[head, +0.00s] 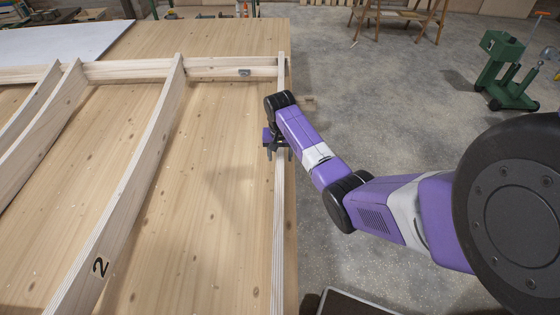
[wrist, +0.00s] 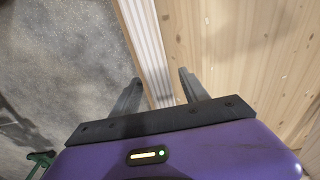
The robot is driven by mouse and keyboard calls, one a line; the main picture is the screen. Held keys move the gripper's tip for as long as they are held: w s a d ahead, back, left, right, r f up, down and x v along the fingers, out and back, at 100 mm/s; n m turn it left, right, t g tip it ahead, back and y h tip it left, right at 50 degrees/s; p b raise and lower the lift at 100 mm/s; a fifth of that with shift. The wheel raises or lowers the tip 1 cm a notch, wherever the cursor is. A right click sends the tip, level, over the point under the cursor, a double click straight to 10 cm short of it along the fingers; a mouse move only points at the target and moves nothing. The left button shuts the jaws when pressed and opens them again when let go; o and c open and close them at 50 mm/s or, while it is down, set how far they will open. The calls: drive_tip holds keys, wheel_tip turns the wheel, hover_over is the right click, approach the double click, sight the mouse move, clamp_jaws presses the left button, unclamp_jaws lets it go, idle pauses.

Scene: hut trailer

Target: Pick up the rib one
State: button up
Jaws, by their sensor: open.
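A long, thin pale plywood rib (head: 279,230) stands on edge along the right side of the wooden table; no number shows on it from here. I take it as rib one, since the neighbouring curved rib (head: 133,190) bears a "2". My gripper (head: 280,155) is open over the right-hand rib, pointing down, with one finger on each side of it. In the wrist view the rib's layered top edge (wrist: 147,45) runs between the two open fingers (wrist: 158,92). I cannot tell whether either finger touches it.
More curved ribs (head: 45,115) stand to the left. The table (head: 215,200) is bare between ribs. A green machine (head: 500,75) stands on the floor at right.

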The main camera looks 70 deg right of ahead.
drive_tip(key=shift+f, duration=0.25)
idle(0.3)
clamp_jaws()
idle(1.2)
drive_tip(key=shift+w+d+r, duration=0.1)
drive_tip(key=shift+r, duration=0.05)
